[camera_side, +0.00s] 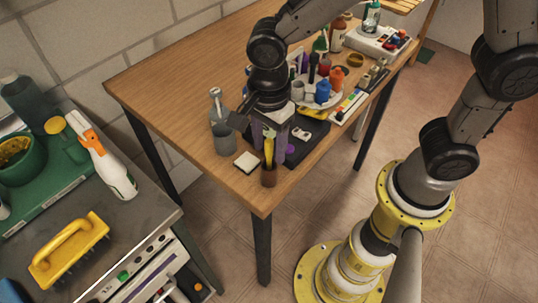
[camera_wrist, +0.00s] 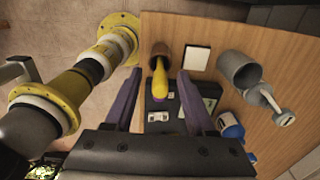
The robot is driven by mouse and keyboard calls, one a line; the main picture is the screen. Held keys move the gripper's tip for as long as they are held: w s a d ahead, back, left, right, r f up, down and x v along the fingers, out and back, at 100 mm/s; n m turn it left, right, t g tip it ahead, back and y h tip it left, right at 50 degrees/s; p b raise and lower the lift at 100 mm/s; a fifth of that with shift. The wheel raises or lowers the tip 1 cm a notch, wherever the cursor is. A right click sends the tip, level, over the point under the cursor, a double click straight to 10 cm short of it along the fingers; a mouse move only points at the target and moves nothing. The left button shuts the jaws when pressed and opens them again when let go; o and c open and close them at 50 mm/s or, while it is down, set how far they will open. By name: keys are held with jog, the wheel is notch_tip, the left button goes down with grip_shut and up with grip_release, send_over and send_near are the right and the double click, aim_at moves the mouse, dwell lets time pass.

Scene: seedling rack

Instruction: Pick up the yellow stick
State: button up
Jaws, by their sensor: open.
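The yellow stick (camera_side: 268,150) stands in a small brown pot (camera_side: 269,178) near the front corner of the wooden table. My gripper (camera_side: 270,150) points down over it, with its two purple fingers open on either side of the stick. In the wrist view the stick (camera_wrist: 160,84) shows as a rounded yellow top between the open fingers (camera_wrist: 160,77), with a gap to each. The pot (camera_wrist: 161,49) shows just beyond it. The stick's lower end is hidden in the pot.
A white square block (camera_side: 247,161) lies beside the pot. A dark tray (camera_side: 306,146) with small items lies close behind. Bottles crowd the table farther back.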

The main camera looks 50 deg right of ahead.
grip_shut()
dwell(0.3)
